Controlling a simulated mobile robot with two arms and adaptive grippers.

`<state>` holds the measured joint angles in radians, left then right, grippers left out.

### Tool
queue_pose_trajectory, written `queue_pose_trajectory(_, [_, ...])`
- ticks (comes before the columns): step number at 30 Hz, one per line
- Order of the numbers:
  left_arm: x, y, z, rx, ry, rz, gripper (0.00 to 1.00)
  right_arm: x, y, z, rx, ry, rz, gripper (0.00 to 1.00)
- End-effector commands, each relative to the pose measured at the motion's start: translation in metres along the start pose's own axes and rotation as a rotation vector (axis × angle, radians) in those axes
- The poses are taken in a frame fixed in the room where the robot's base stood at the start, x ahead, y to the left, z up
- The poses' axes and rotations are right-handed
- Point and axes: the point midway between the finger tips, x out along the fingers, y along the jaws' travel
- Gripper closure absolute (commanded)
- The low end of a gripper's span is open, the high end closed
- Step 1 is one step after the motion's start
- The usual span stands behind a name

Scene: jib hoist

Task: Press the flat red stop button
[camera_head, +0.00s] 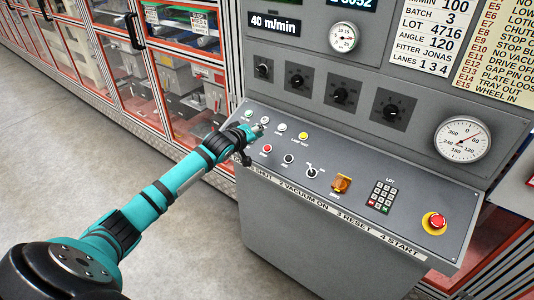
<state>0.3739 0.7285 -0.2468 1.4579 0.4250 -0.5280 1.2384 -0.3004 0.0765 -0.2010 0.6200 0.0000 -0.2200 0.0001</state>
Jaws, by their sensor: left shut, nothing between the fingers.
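The flat red button (267,148) sits at the left of the sloped console top (335,207), in the front row of controls. My left arm reaches in from the lower left. Its gripper (257,129) is shut and empty, over the left end of the console near the back row of buttons. The fingertips appear a little behind and left of the red button in the picture. The red button is visible and I see no contact with it. A larger red mushroom button (437,222) on a yellow base is at the console's right end. My right gripper is out of view.
Pale buttons (282,127) and a yellow button (303,135) line the back row. A black button (289,158), a lever switch (311,173), an amber-covered switch (342,184) and a keypad (382,196) extend rightward. Upright panel knobs (340,95) stand behind. Floor (60,150) is clear.

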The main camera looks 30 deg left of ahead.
Motion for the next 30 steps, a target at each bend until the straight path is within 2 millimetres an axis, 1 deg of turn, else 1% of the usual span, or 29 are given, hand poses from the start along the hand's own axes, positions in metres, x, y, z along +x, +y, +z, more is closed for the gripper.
queue_pose_trajectory(1, [0.009,-0.010,0.008,0.000,0.001,0.000,1.00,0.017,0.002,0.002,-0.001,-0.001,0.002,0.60])
queue_pose_trajectory(7, [0.026,-0.022,0.021,0.001,0.001,0.000,1.00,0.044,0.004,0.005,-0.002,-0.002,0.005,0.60])
queue_pose_trajectory(15, [0.040,-0.030,0.029,-0.001,0.001,0.000,1.00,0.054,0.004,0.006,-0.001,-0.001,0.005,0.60])
queue_pose_trajectory(30, [0.042,-0.030,0.030,0.000,0.001,0.000,1.00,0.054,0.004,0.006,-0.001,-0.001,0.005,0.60])
